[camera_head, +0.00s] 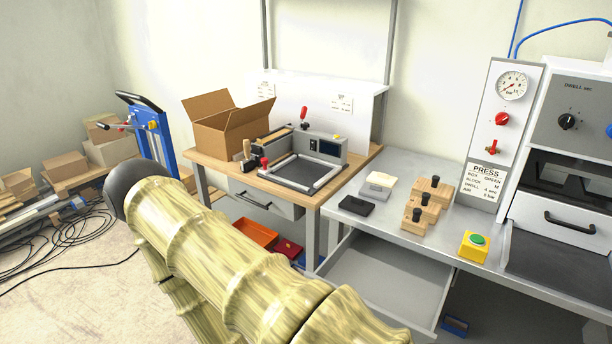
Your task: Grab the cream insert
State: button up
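A small block with a cream top (381,180) and grey lower part sits on the grey bench, left of the wooden blocks. It is the only cream-coloured piece I can make out there, and I cannot tell for certain that it is the insert. A flat black pad (356,205) lies in front of it, to its left. My arm crosses the lower left foreground, well short of the bench top in the picture. My gripper is not in view.
Several wooden blocks with black knobs (429,194) stand right of the cream-topped block. A yellow box with a green button (474,246) is near the front edge. A drawer (387,277) stands open below. The press panel (490,130) rises behind. A cardboard box (229,125) stands on the left table.

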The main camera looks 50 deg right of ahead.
aim_at(380, 178)
jog(key=u, duration=0.25)
jog(key=k, duration=0.7)
jog(key=z, duration=1.05)
